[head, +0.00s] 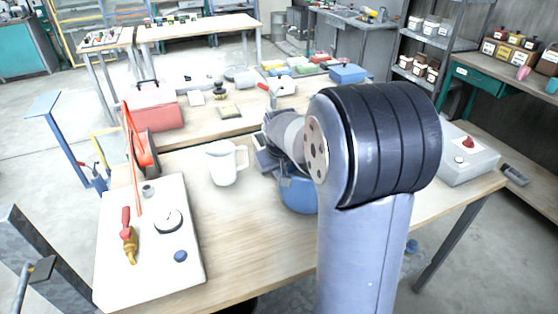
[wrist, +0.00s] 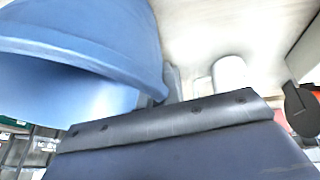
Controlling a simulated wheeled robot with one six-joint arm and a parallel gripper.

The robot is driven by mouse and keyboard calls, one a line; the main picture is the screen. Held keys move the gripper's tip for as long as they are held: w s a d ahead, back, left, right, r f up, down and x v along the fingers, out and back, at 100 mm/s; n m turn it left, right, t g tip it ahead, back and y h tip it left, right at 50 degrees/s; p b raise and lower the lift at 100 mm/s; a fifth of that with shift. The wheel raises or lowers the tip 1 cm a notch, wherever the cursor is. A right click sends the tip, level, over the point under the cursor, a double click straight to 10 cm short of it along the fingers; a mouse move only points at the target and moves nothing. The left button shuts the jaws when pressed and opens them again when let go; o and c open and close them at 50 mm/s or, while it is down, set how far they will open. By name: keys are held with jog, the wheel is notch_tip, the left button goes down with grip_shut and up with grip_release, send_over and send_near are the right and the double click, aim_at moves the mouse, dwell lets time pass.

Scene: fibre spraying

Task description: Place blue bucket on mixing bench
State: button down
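The blue bucket (head: 298,196) is in the middle of the head view, at the near wooden bench (head: 245,240), partly hidden behind my arm. In the wrist view the bucket (wrist: 80,40) fills the upper left, with its rim and open mouth showing. My gripper (head: 266,160) is at the bucket's upper left side in the head view, mostly hidden by my wrist. In the wrist view a grey finger part (wrist: 172,84) is right beside the bucket's rim. I cannot tell whether the fingers are closed on it, or whether the bucket rests on the bench.
A white jug (head: 225,163) stands left of the bucket. A white panel (head: 150,255) with a red-handled brass valve (head: 128,240) lies at the bench's left. A grey box (head: 466,160) is at the right. A bench behind holds a red toolbox (head: 155,108) and several small items.

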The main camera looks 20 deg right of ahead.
jog(key=shift+f, duration=0.5)
jog(key=shift+f, duration=0.15)
jog(key=c, duration=1.6)
grip_release()
jog(key=shift+f, duration=0.1)
jog(key=shift+c, duration=0.2)
jog(key=shift+r, duration=0.35)
jog(key=v, duration=1.1)
jog(key=shift+s+r, duration=0.2)
jog(key=shift+r, duration=0.05)
jog(key=shift+a, duration=0.1)
